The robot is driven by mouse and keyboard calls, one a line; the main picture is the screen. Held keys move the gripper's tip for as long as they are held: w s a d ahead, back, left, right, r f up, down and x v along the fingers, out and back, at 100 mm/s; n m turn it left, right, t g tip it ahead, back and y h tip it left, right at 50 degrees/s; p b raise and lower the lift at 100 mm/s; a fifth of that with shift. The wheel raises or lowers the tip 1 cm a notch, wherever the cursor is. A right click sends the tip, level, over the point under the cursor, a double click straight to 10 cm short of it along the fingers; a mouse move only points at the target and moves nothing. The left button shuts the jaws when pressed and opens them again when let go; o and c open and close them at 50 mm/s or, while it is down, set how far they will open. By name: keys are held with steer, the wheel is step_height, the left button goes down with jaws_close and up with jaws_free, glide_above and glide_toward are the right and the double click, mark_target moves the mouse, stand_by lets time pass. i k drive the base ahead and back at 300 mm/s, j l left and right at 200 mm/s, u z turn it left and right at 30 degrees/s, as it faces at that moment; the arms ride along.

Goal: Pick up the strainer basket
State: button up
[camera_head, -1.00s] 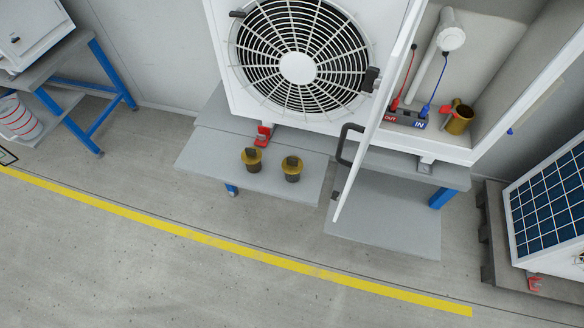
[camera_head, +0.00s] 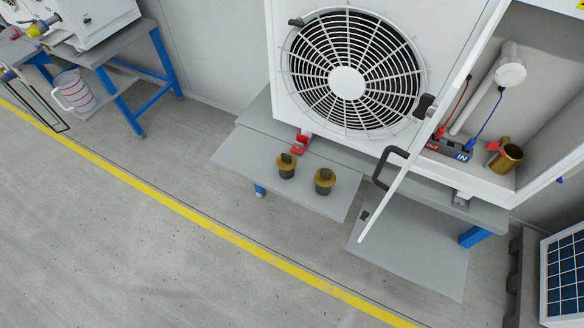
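Two small pots with brass-coloured rims, dark lower bodies and a dark tab on top stand upright, side by side, on a grey shelf (camera_head: 240,158) below the fan unit. They are the left pot (camera_head: 286,171) and the right pot (camera_head: 324,183); they look like strainer baskets, but I cannot tell for sure. A brass cup (camera_head: 511,160) with a red part at its side sits inside the open cabinet at the right. My gripper is not in view.
A white fan unit (camera_head: 347,84) stands behind the shelf. An open white door (camera_head: 415,150) with a black handle juts out to the right of the pots. The floor in front is clear.

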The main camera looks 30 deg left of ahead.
mark_target(324, 178)
steer(key=j, duration=0.4)
steer(key=i+j, duration=0.1)
steer(key=j, duration=0.25)
steer(key=i+j, duration=0.65)
steer(key=j, duration=0.25)
